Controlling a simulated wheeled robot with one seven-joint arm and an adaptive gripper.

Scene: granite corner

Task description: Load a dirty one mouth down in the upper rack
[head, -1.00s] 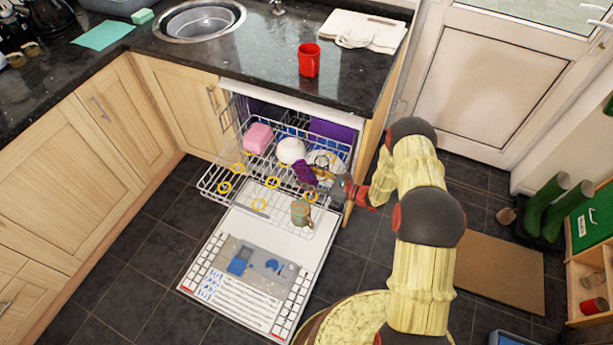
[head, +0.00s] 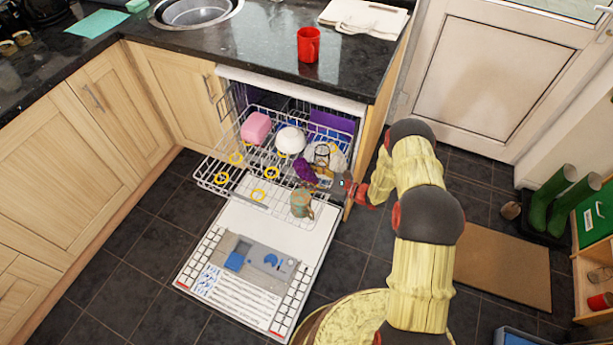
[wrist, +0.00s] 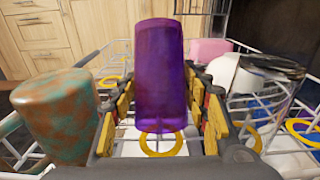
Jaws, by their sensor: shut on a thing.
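My gripper (head: 328,184) is shut on a purple cup (head: 305,170), over the right side of the pulled-out upper rack (head: 212,178). In the wrist view the purple cup (wrist: 160,75) stands roughly upright between the finger pads (wrist: 162,105); which end is its mouth is unclear. A yellow ring (wrist: 162,145) shows below it. A mottled green-brown mug (head: 301,203) is at the rack's front right, left of my gripper in the wrist view (wrist: 60,115). A red mug (head: 308,45) stands on the counter.
A pink block-like item (head: 256,128), a white bowl (head: 290,140) and a dark-rimmed glass-like item (head: 321,155) occupy the rack behind the cup. Several yellow rings (head: 222,178) mark the rack's front and left. The open dishwasher door (head: 290,240) lies below.

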